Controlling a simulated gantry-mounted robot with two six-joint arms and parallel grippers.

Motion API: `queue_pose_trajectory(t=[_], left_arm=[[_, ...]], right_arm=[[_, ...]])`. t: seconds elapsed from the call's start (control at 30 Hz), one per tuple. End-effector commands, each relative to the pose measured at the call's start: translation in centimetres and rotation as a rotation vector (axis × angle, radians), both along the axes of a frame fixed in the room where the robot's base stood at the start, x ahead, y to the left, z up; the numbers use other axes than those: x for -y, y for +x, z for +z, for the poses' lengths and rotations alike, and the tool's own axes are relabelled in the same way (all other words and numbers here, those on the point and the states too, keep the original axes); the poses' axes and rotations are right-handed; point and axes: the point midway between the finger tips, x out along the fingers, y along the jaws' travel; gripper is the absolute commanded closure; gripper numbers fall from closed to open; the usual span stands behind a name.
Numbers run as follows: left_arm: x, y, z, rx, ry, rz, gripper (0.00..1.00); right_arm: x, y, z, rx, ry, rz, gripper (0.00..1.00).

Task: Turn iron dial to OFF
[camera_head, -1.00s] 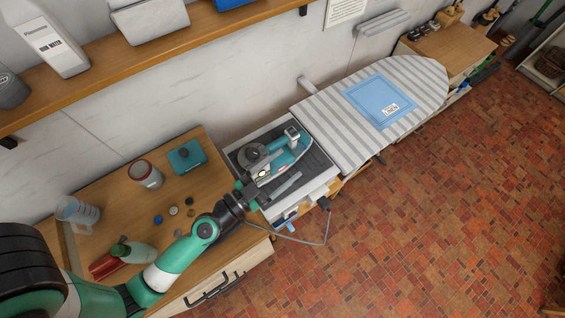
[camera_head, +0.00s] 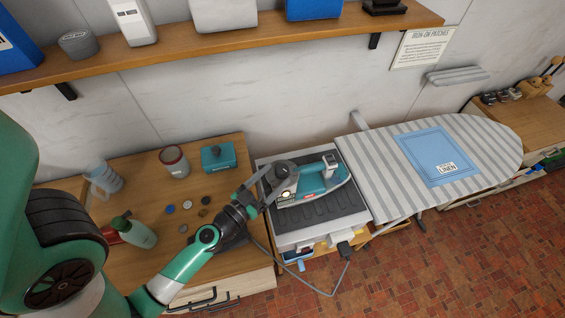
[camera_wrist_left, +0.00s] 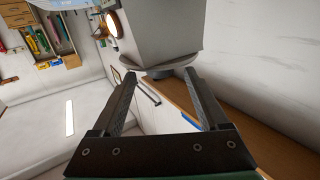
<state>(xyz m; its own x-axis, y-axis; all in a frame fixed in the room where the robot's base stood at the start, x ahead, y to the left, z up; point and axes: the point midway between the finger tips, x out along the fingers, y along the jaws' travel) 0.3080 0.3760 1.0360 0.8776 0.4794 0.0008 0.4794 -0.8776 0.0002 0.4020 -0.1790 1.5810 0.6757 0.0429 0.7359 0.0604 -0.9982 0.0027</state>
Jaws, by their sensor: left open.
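The teal iron (camera_head: 322,180) with a grey handle sits on a dark ridged rest. Its grey dial end (camera_head: 284,170) faces my left gripper (camera_head: 268,183), and a small amber lamp glows there. In the left wrist view, the two fingers of my left gripper (camera_wrist_left: 160,74) are open. A grey round piece, seemingly the dial (camera_wrist_left: 166,70), lies just beyond and between the fingertips, under a grey block (camera_wrist_left: 155,35). I cannot tell whether the fingers touch it. The dial's markings cannot be read. My right gripper is out of view.
A striped ironing board (camera_head: 390,165) with a blue cloth (camera_head: 430,145) stands to the right. The wooden counter (camera_head: 150,195) on the left holds a mug (camera_head: 174,163), a teal box (camera_head: 218,157) and a spray bottle (camera_head: 138,234). A cord loops below the iron.

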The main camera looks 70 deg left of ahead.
Motion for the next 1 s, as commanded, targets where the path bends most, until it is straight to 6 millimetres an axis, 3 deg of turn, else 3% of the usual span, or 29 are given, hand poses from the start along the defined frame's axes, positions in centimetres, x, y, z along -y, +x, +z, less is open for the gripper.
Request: queue_pose_trajectory(t=[0.03,0.2,0.57,0.9,1.0], left_arm=[[-0.6,1.0,0.5,0.002,0.000,0.000,0.23],[-1.7,3.2,0.1,0.000,-0.001,0.000,0.23],[-2.0,3.7,-0.1,-0.001,0.000,0.000,0.24],[-2.0,3.7,-0.1,-0.001,0.000,0.000,0.86],[-2.0,3.7,-0.1,-0.001,0.000,0.000,1.00]], right_arm=[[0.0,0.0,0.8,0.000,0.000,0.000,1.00],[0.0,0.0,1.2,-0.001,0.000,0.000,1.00],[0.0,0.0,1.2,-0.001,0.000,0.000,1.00],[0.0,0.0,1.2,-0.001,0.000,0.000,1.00],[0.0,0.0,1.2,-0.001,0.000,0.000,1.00]])
